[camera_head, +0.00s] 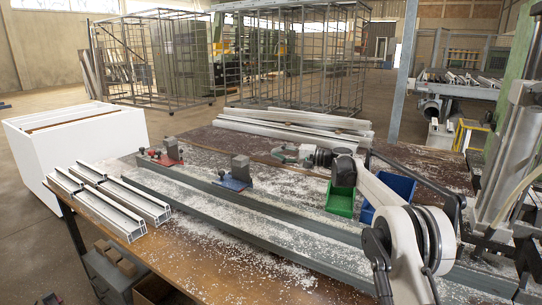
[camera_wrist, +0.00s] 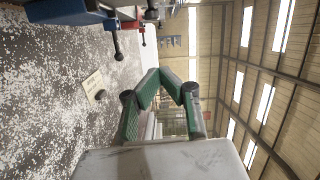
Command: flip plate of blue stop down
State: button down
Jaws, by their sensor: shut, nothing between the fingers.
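The blue stop (camera_head: 233,183) sits on the long grey rail at mid-bench in the head view. A grey block-like plate (camera_head: 240,167) stands upright on it, and a small dark-knobbed lever is at its left. In the wrist view, part of the blue stop (camera_wrist: 66,18) shows at the top left, cut off by the frame edge, with a black-knobbed lever (camera_wrist: 112,25) beside it. My gripper (camera_head: 279,154) is right of the blue stop, apart from it. Its green fingers (camera_wrist: 168,76) are shut and empty in the wrist view.
A red stop (camera_head: 166,158) with a grey block stands farther left on the rail. A green bin (camera_head: 340,203) and a blue bin (camera_head: 398,185) stand right of my gripper. White profiles (camera_head: 295,125) lie behind; short profiles (camera_head: 108,208) lie front left. White chips cover the bench.

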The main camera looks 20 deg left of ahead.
jog(key=s+a+b, duration=0.1)
jog(key=s+a, duration=0.2)
jog(key=a, duration=0.6)
jog(key=shift+s+a+f, duration=0.15)
jog(key=shift+s+f, duration=0.05)
dwell(0.3)
jog(key=shift+r, duration=0.1)
dwell(0.5)
